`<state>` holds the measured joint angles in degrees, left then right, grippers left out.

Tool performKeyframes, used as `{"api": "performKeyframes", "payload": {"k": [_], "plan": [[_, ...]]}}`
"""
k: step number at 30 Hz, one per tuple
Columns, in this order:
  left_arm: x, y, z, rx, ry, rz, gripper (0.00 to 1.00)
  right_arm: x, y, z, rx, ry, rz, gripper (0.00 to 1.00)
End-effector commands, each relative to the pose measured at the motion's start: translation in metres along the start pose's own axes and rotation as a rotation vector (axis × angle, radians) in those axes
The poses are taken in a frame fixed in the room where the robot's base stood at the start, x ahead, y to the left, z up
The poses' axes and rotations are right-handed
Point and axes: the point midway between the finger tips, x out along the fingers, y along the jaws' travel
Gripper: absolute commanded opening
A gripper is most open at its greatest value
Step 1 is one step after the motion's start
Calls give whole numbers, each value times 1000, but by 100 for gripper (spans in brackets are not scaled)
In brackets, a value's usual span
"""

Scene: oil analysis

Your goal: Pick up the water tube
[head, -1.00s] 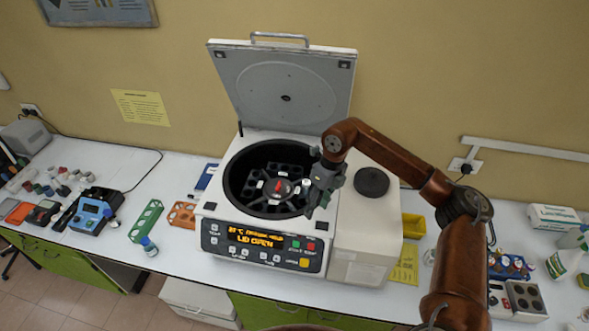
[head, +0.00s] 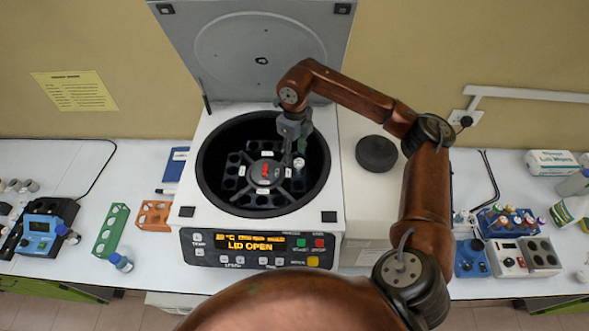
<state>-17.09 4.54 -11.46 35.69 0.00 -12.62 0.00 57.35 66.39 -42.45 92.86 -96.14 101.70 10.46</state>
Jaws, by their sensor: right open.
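The centrifuge (head: 188,218) stands with its lid up, and its display reads "LID OPEN". Inside its dark bowl is a rotor (head: 264,172) with a red mark on its hub and several black slots. A small white-capped tube (head: 299,163) shows at the right side of the rotor; I cannot read a label to tell whether it is the water tube. My right gripper (head: 293,151) points down into the bowl, open, just above and beside that white cap. Its fingers are partly hidden and I see nothing held. My left gripper is out of view.
A blue rack of several capped tubes (head: 511,222) is at the right. The raised lid (head: 262,50) rises behind my arm.

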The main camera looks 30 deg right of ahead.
Motion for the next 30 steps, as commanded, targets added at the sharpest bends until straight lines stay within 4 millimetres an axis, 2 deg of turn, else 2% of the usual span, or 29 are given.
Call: {"api": "performKeyframes", "payload": {"k": [10,15,23,30], "plan": [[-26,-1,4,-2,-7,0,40,40,-5,-10,6,4,3,44],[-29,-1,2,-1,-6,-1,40,58,-5,-8,3,1,1,44],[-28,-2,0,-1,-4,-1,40,62,-4,-7,1,0,0,44],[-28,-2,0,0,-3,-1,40,62,-4,-7,1,0,0,28]]}}
